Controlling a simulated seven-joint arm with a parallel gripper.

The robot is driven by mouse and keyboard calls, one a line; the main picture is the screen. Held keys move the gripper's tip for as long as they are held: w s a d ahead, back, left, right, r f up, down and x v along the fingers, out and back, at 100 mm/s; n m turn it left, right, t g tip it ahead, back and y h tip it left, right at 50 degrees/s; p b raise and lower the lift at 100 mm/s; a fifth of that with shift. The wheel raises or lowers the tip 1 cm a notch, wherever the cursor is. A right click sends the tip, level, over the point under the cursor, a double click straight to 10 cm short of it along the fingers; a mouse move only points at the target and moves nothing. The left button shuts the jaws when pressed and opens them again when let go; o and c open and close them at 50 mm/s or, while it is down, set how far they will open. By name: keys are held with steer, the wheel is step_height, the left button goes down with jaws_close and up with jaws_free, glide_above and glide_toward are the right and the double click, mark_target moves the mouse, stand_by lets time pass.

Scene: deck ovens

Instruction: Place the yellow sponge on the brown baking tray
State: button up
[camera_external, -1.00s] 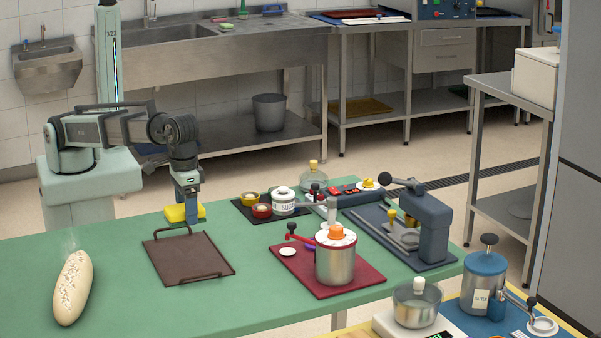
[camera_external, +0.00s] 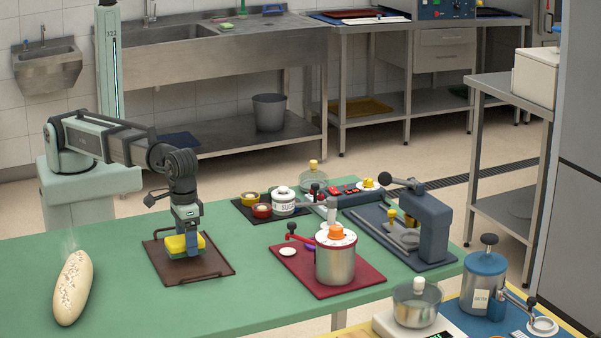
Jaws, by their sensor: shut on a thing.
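The yellow sponge (camera_external: 175,245) is in my gripper (camera_external: 187,243), which is shut on it and points down. The sponge is over the back middle part of the brown baking tray (camera_external: 197,269). It is low, at or just above the tray's surface; I cannot tell whether it touches. The tray lies flat on the green table, with a raised handle at its front right edge. My gripper and the sponge hide the tray's back middle.
A bread loaf (camera_external: 73,288) lies left of the tray on the green table (camera_external: 130,300). The table in front of the baking tray is clear.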

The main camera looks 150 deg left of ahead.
steer(key=shift+f, duration=0.6)
steer(key=shift+f, duration=0.15)
steer(key=o, duration=1)
step_height(320, 180, up, 12)
steer(key=shift+r, duration=0.15)
